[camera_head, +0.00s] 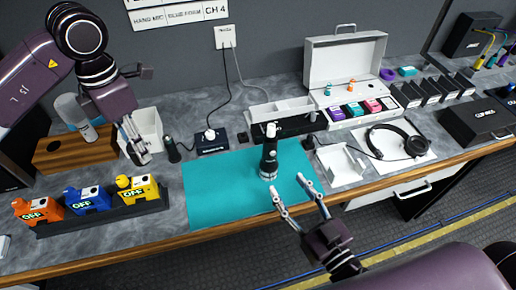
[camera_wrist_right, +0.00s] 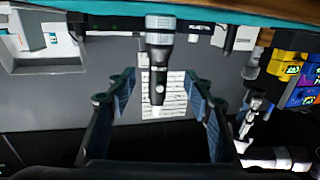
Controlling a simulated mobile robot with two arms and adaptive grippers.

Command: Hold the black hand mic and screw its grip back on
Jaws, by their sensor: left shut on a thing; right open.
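The black hand mic (camera_head: 269,158) stands upright on the teal mat (camera_head: 222,196), with a pale band near its base. In the right wrist view the mic (camera_wrist_right: 160,60) shows inverted, beyond and between my fingers. My right gripper (camera_head: 291,187) is open and empty in front of the mic, its fingers pointing towards it and apart from it. My left gripper (camera_head: 134,140) is at the left, above the counter, shut on a dark piece that its fingers partly hide. I cannot tell whether this piece is the mic's grip.
Orange, blue and yellow blocks (camera_head: 138,188) sit in a dark rack at the left front. A small black item (camera_head: 172,150) stands near my left gripper. Headphones (camera_head: 398,142), a white holder (camera_head: 341,165) and an open case (camera_head: 343,62) lie to the right. Most of the mat is bare.

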